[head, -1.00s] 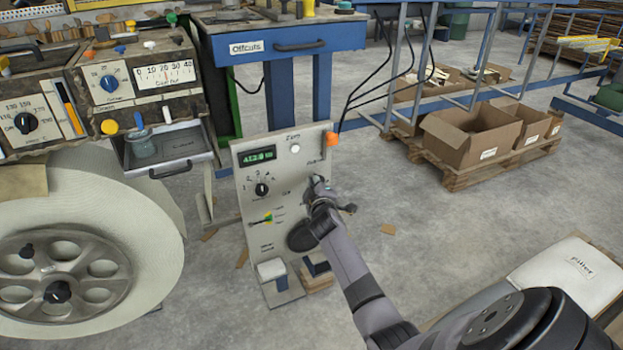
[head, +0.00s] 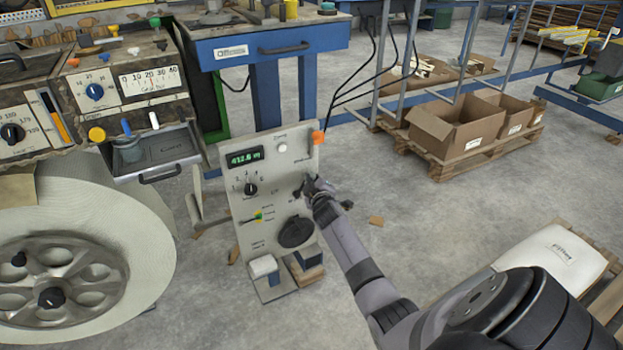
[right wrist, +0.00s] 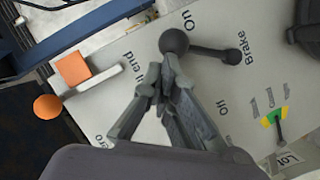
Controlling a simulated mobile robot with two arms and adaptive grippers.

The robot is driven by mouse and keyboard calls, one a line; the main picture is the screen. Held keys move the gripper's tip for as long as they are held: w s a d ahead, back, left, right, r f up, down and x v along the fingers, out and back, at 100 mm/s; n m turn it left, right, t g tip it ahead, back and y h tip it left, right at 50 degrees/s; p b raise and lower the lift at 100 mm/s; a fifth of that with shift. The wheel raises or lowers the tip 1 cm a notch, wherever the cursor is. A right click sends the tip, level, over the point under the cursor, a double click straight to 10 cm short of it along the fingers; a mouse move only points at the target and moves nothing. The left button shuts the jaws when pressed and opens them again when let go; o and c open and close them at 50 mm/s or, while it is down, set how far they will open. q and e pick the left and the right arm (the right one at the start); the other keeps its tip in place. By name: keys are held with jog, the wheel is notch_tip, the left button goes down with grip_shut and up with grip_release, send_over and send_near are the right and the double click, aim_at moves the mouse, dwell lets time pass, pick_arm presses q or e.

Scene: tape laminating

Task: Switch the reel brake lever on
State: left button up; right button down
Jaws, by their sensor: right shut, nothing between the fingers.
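The reel brake lever (right wrist: 206,50) is a dark arm on the pale control panel (head: 232,190). It has a large ball at one end and a smaller rounded end beside the word "Brake". In the right wrist view the large ball lies just below one "On" label, and a second label stands lower right. My right gripper (right wrist: 167,76) is shut and empty, its fingertips right at the large ball; I cannot tell if they touch. In the head view my right gripper (head: 312,187) is at the panel's right edge and largely covers the lever. My left gripper is not in view.
An orange knob (head: 317,138) sits at the panel's upper right edge, with a lit display (head: 244,157) to its left. A small green-yellow lever (right wrist: 273,118) is close by. A large reel (head: 120,215) stands left.

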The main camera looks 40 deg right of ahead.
dwell(0.3)
jog(key=v, duration=1.2)
dwell(0.3)
jog(key=s+a+f+m+g+y, duration=0.1)
jog(key=s+a+f+g+y, duration=0.1)
jog(key=s+a+f, duration=0.55)
jog(key=s+a+f+g+y, duration=0.25)
jog(key=s+a+f, duration=0.2)
jog(key=f, duration=0.65)
jog(key=s+a+f+m+g+y, duration=0.1)
jog(key=s+a+f+g, duration=0.2)
jog(key=s+a+f, duration=0.45)
jog(key=s+a+f+g+y, duration=0.1)
jog(key=s+a+f+g, duration=0.1)
jog(key=s+a+f, duration=0.3)
jog(key=s+a+f+g+y, duration=0.1)
jog(key=s+a+f+g, duration=0.15)
jog(key=s, duration=0.45)
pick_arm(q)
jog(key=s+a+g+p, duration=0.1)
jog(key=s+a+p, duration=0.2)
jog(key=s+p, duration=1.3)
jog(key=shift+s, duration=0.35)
pick_arm(e)
jog(key=s+d, duration=0.2)
jog(key=s, duration=1.4)
jog(key=shift+f, duration=0.45)
